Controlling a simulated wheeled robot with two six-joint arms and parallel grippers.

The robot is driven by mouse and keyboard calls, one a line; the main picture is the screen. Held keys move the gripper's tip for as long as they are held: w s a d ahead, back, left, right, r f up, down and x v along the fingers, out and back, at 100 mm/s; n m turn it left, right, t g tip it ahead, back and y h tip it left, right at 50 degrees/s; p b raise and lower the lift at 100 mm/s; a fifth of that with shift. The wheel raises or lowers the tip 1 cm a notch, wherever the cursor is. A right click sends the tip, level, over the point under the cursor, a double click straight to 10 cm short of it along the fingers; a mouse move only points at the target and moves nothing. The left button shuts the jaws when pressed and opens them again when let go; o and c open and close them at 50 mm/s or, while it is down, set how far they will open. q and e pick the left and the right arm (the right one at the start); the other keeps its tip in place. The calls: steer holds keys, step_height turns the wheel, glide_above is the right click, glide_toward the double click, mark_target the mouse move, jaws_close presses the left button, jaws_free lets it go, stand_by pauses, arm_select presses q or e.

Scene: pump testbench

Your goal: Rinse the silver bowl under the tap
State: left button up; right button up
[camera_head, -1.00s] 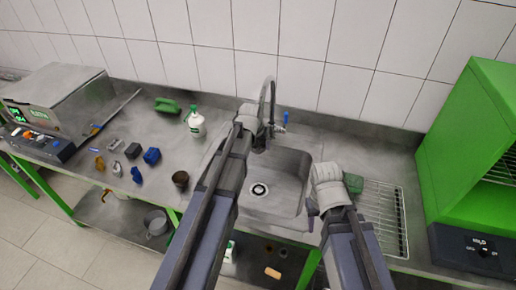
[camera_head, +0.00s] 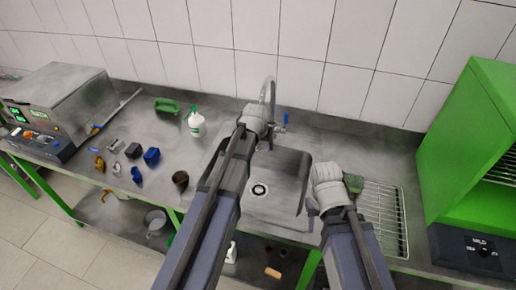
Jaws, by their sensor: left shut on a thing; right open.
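The sink (camera_head: 285,195) is in the middle of the counter, with its drain in view and no bowl visible in its open part. The tap (camera_head: 272,92) rises behind it, with a blue-tipped part (camera_head: 285,117) on its right. My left gripper (camera_head: 266,135) is at the tap, at the sink's back edge. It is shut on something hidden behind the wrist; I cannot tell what. My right gripper (camera_head: 312,208) is open at the sink's right edge. I cannot make out the silver bowl; a grey metal vessel (camera_head: 156,222) stands on the lower shelf.
A drying rack (camera_head: 385,215) lies right of the sink, with a green item (camera_head: 353,183) by my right wrist. A green-framed machine (camera_head: 465,150) stands at the right. A white bottle (camera_head: 196,124), a dark cup (camera_head: 180,180) and several small parts are on the left counter.

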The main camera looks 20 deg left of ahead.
arm_select(q)
steer(key=s, duration=0.7)
steer(key=shift+s+d, duration=0.3)
steer(key=shift+s, duration=0.1)
stand_by(1.4)
steer(key=s+r+p, duration=0.4)
steer(key=s, duration=0.1)
steer(key=shift+d, duration=0.2)
arm_select(e)
step_height(320, 180, up, 4)
steer(key=shift+c, duration=0.3)
